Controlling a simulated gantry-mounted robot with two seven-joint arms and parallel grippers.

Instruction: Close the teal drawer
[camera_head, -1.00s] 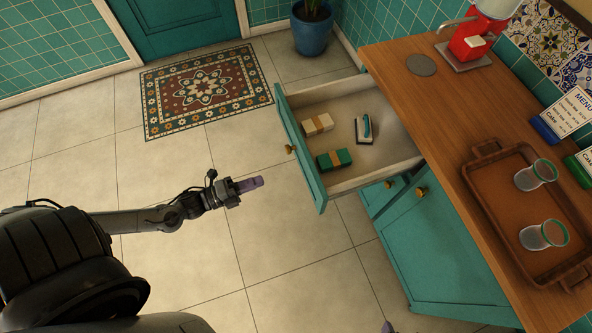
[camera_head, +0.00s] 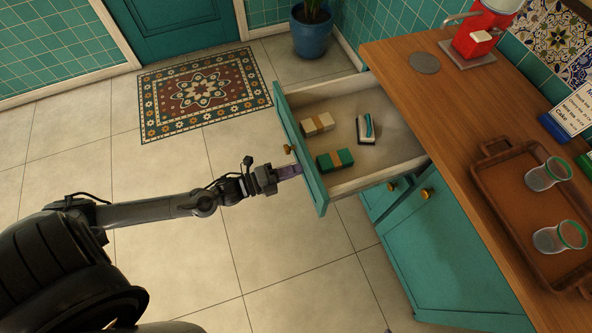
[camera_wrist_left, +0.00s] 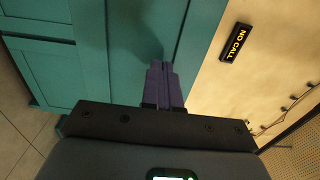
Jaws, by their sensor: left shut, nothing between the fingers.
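The teal drawer (camera_head: 307,165) stands pulled out from under the wooden counter, its front facing left in the head view. A small brass knob (camera_head: 288,149) is on its front. Inside lie a cream box (camera_head: 317,124), a green box (camera_head: 334,160) and a white item with a teal top (camera_head: 365,129). My left gripper (camera_head: 290,171) is shut and empty, its purple fingertips at the drawer front just below the knob. In the left wrist view the fingertips (camera_wrist_left: 161,72) are against or very near a teal panel (camera_wrist_left: 150,30); exact contact cannot be told. My right gripper is not in view.
The wooden counter (camera_head: 445,125) holds a brown tray (camera_head: 483,187) with two glasses and a red machine (camera_head: 474,42). Teal cabinet doors (camera_head: 440,265) are below. A patterned rug (camera_head: 205,92) and a blue plant pot (camera_head: 311,35) are on the floor. The tiled floor left of the drawer is clear.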

